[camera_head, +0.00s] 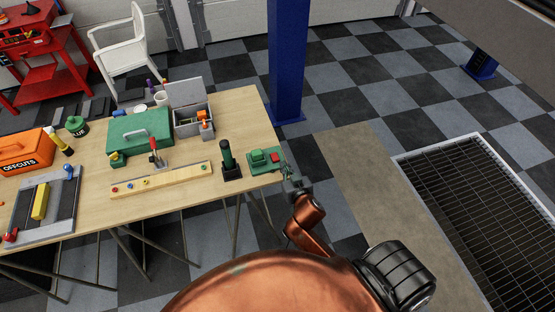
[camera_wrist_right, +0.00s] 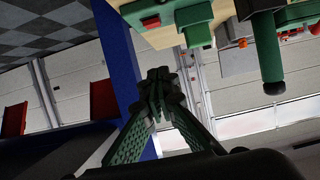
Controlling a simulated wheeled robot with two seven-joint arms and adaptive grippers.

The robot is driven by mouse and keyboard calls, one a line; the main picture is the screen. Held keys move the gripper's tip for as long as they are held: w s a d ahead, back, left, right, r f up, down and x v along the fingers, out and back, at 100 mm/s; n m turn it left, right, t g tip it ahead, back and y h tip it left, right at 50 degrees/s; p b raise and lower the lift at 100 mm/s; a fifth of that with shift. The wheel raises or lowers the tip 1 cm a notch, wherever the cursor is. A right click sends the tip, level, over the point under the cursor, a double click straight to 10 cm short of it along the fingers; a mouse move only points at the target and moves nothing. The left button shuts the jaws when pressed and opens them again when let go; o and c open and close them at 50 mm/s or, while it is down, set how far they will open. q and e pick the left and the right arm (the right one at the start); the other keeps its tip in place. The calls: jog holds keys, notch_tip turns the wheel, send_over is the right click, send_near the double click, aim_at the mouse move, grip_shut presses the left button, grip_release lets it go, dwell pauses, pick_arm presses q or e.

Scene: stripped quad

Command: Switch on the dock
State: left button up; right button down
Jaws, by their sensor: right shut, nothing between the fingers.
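The dock appears to be the green unit (camera_head: 258,157) at the right end of the wooden table, with a green block and a red switch (camera_head: 275,157) on a flat green plate. In the right wrist view the red switch (camera_wrist_right: 151,22) and the green plate (camera_wrist_right: 172,8) show at the top. My right gripper (camera_head: 288,172) is shut and empty, just off the table's right edge, close to the red side of the dock. In the right wrist view its fingertips (camera_wrist_right: 158,82) are together, apart from the switch. My left gripper is not in view.
A wooden strip with coloured knobs (camera_head: 160,180), a green case (camera_head: 140,130) and a grey bin (camera_head: 190,120) lie further left. A blue post (camera_head: 288,60) rises behind the table's right end.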

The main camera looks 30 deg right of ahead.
send_over(277, 165)
jog(key=f, duration=0.3)
jog(key=shift+w+d+f+p, duration=0.15)
jog(key=shift+w+f+p, duration=0.15)
jog(key=shift+f+p, duration=0.1)
jog(key=f, duration=0.2)
jog(key=shift+s+f, duration=0.3)
jog(key=shift+f, duration=0.1)
jog(key=shift+s+f, duration=0.1)
jog(key=shift+f, duration=0.5)
jog(key=shift+b, duration=0.3)
